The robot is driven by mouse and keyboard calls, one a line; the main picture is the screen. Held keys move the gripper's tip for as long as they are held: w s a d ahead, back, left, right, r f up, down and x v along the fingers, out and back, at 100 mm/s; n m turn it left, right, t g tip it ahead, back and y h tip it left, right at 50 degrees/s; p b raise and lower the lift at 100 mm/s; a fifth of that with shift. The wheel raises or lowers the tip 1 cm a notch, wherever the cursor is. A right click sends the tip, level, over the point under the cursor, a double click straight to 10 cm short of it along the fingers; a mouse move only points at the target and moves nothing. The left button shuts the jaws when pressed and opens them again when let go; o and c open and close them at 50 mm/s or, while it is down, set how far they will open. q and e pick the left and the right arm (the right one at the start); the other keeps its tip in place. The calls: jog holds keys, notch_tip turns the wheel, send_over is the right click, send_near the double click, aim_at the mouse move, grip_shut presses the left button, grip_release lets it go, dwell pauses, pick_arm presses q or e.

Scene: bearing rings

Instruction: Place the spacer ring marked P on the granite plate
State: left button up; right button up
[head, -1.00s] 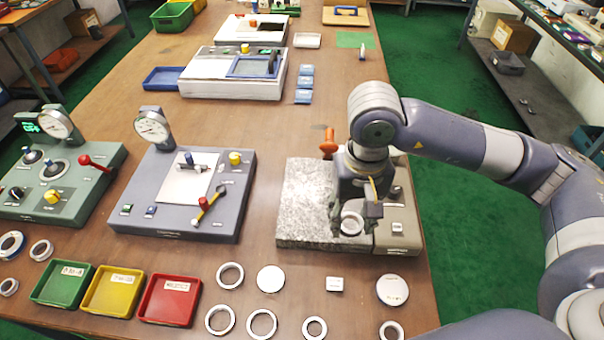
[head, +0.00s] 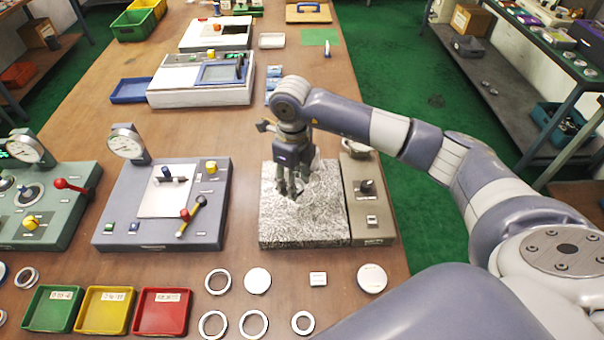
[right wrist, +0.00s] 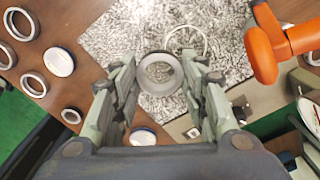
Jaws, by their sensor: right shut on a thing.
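The granite plate (head: 303,228) is a speckled grey slab right of the middle of the bench, beside a grey-brown control block (head: 368,217). My right gripper (head: 291,192) is over the plate, pointing down. In the right wrist view its fingers (right wrist: 160,95) are shut on a grey metal ring (right wrist: 144,82), the plate's speckled surface (right wrist: 120,35) behind it. A thin pale circle (right wrist: 205,42) also shows on the plate there. No letter P is readable on the ring. Whether the held ring touches the plate I cannot tell. My left gripper is out of view.
Loose rings (head: 217,270) and white discs (head: 257,280) lie along the bench front, near green, yellow and red trays (head: 163,334). A gauge stand (head: 120,225) stands left of the plate. An orange handle (right wrist: 265,45) rises near the plate in the right wrist view.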

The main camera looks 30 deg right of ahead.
aim_at(302, 196)
jog(key=m, duration=0.2)
jog(key=w+d+f+m, duration=0.1)
jog(key=m, duration=0.1)
jog(key=d+f+m, duration=0.1)
jog(key=m, duration=0.1)
jog(key=shift+w+p, duration=0.3)
jog(key=shift+p, duration=0.1)
jog(key=m, duration=0.1)
jog(key=d+f+m, duration=0.1)
jog(key=m, duration=0.2)
jog(key=shift+w+d+f, duration=0.15)
jog(key=shift+w+f, duration=0.05)
jog(key=shift+w, duration=0.15)
jog(key=shift+f+m, duration=0.4)
jog(key=shift+f, duration=0.05)
jog(key=shift+f+b, duration=1.1)
jog(key=shift+f, duration=0.55)
jog(key=shift+f, duration=0.2)
jog(key=o, duration=1.2)
